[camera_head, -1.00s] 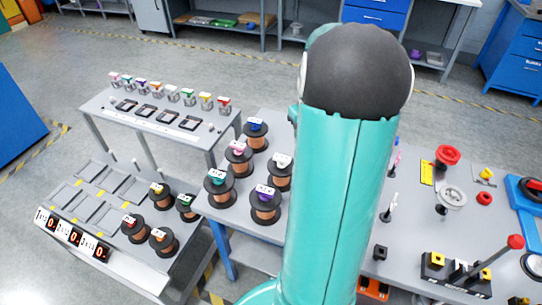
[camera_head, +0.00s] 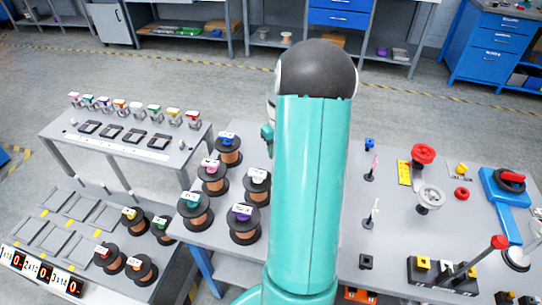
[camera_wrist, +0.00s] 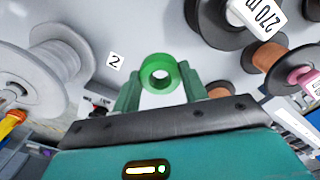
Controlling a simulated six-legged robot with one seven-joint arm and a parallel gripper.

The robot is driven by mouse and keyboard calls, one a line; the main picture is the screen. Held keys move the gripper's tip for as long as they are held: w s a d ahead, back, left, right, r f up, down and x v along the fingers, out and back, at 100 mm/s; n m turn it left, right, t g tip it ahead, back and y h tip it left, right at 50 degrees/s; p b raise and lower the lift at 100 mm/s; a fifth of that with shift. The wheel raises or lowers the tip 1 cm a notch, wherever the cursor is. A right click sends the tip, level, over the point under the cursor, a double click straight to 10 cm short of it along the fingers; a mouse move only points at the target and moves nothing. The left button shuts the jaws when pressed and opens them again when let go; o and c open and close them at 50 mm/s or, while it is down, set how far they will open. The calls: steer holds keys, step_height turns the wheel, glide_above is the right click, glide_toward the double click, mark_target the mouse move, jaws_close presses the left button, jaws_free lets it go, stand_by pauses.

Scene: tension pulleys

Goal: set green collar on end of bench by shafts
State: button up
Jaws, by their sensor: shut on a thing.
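The green collar (camera_wrist: 154,77) is a short ring with a round hole, held between the fingertips of my gripper (camera_wrist: 160,84) in the wrist view. My gripper is shut on it, with the hole facing the camera. In the head view my arm hides the gripper and the collar. The bench (camera_head: 388,240) is a grey table running behind my arm. A pink-topped shaft (camera_head: 371,168) and a white-topped shaft (camera_head: 373,213) stand upright on it, right of my arm. Whether the collar touches any surface cannot be told.
Several copper-wound spools (camera_head: 245,224) crowd the bench left of my arm. A red wheel (camera_head: 423,154), a grey wheel (camera_head: 430,198) and a red-knobbed lever (camera_head: 499,242) stand on the right. A large grey spool (camera_wrist: 48,62) is close at the left in the wrist view.

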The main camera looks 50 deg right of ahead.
steer(key=w+d+f, duration=0.3)
steer(key=d+f, duration=0.1)
steer(key=f, duration=0.1)
steer(key=w+d+f, duration=0.2)
steer(key=shift+w+d+f, duration=0.1)
steer(key=shift+w+f, duration=0.15)
steer(key=shift+w, duration=0.05)
steer(key=shift+f, duration=1.5)
steer(key=shift+f, duration=0.15)
steer(key=o, duration=1)
step_height(320, 180, up, 12)
steer(key=shift+r, duration=0.25)
